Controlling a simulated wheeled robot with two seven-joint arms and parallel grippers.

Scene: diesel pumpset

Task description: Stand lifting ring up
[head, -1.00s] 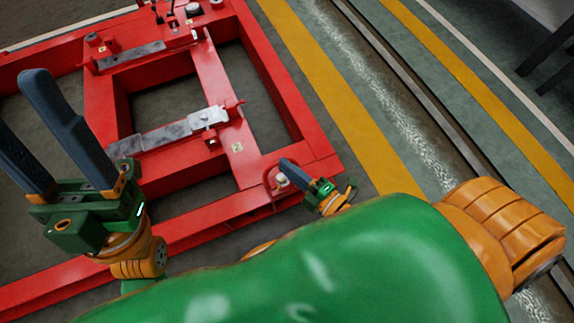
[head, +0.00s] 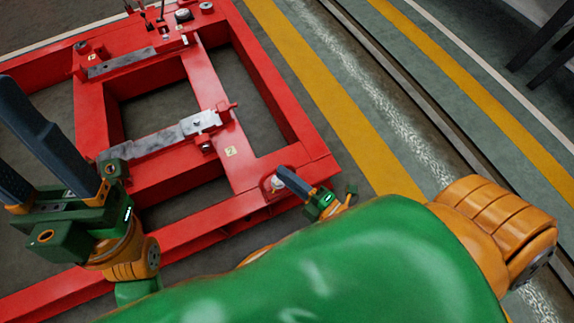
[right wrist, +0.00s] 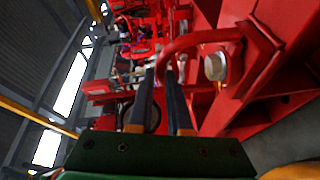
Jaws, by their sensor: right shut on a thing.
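The lifting ring is a red bent bar (right wrist: 200,40) on the corner of the red base frame. In the right wrist view it curves out from the frame beside a pale bolt (right wrist: 215,66) and reaches my right gripper (right wrist: 166,72). The right fingers are shut on the ring's bar. In the head view my right gripper (head: 288,178) is at the frame's near right corner, and it and the arm hide most of the ring. My left gripper (head: 22,160) is at the left edge with its fingers apart and empty.
The red base frame (head: 215,85) fills the left and middle of the head view, with grey metal plates (head: 150,143) on its crossbars.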

